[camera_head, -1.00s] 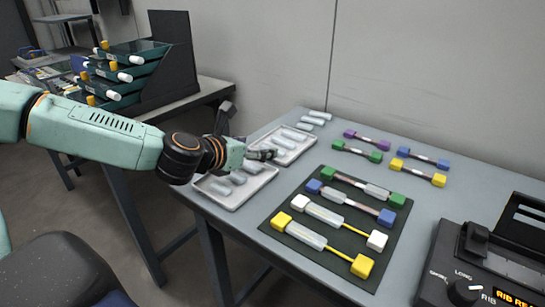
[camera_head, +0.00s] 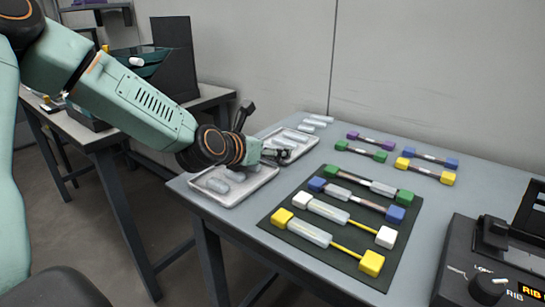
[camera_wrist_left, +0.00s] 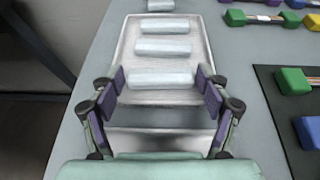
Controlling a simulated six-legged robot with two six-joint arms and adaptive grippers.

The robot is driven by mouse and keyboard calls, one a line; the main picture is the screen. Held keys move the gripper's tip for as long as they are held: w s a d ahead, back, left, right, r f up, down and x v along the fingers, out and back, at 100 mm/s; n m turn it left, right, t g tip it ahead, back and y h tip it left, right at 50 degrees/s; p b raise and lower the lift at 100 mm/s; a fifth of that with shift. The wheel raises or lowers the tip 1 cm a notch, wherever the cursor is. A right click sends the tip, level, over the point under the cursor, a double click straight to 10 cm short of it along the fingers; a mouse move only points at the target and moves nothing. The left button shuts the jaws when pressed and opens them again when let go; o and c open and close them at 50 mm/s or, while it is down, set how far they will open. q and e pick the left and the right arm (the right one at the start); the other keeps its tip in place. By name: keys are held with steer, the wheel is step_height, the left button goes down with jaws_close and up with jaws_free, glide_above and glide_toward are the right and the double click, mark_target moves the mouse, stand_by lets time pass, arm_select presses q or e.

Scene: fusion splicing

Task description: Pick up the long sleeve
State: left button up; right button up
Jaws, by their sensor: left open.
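Pale, clear sleeves lie in two shallow metal trays on the table. The far tray (camera_head: 303,154) holds several in a row. The near tray (camera_head: 262,178) holds more, partly hidden by my arm. My left gripper (camera_head: 284,154) is at the far tray, open and empty. In the left wrist view, my left gripper (camera_wrist_left: 160,85) has its fingers spread either side of the closest sleeve (camera_wrist_left: 160,80), which lies crosswise, apart from them. Another sleeve (camera_wrist_left: 163,47) lies beyond it. I cannot tell the fingers' height above the tray. My right gripper is out of view.
A dark mat (camera_head: 318,258) right of the trays bears sleeves and rods with coloured end blocks. More coloured-end pieces (camera_head: 425,172) lie behind it. A black machine (camera_head: 480,262) stands at the right. Loose sleeves (camera_head: 316,121) lie behind the far tray, near the wall.

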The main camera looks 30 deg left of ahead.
arm_select(q)
steer(key=shift+r, duration=0.1)
steer(key=c, duration=0.4)
